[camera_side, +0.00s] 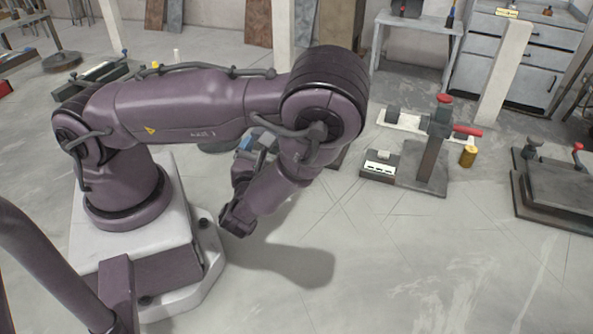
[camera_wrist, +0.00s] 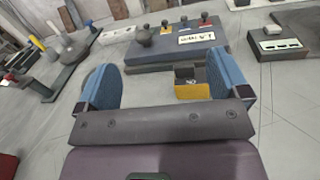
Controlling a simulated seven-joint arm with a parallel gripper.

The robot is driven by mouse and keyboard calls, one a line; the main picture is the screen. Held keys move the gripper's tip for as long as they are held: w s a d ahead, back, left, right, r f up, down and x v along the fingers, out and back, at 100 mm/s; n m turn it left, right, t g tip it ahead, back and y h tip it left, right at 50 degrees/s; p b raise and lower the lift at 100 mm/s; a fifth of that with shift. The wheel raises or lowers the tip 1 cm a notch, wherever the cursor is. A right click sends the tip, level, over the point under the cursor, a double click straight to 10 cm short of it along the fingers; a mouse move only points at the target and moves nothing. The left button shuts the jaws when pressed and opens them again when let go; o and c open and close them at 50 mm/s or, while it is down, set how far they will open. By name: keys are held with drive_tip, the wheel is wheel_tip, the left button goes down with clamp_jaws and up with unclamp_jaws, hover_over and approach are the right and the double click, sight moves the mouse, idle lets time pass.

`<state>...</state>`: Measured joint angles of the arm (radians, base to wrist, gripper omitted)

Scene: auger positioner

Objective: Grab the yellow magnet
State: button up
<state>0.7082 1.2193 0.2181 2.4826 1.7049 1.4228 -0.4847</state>
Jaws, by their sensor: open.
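A small block with a yellow front face (camera_wrist: 193,91) and a dark, stepped upper part sits on the floor in the wrist view. It looks like the yellow magnet, though I cannot be sure. It shows between the blue pads of my gripper (camera_wrist: 165,82), closer to the right pad. My gripper is open, with nothing held between the pads. I cannot tell the gap in depth to the block. In the side view I cannot make out this block; my arm covers part of the floor there.
Just behind the block is a grey-blue base (camera_wrist: 165,56) with a white label plate and several knobs. In the side view, a yellow cylinder (camera_side: 468,156) stands beside a clamp post (camera_side: 432,150) with red handles. The front floor is clear.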

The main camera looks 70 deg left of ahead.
drive_tip(key=shift+t+h, duration=0.7)
drive_tip(key=shift+t, duration=0.2)
drive_tip(key=f, duration=0.2)
drive_tip(key=w+d+f, duration=0.1)
drive_tip(key=f, duration=0.4)
drive_tip(key=shift+w+d+f, duration=0.15)
drive_tip(key=shift+w+d, duration=0.05)
drive_tip(key=shift+w, duration=0.1)
drive_tip(key=shift+w+a+f, duration=0.35)
drive_tip(key=shift+w+a, duration=0.25)
drive_tip(key=shift+x, duration=2.95)
drive_tip(key=c, duration=1.4)
drive_tip(key=shift+r, duration=0.1)
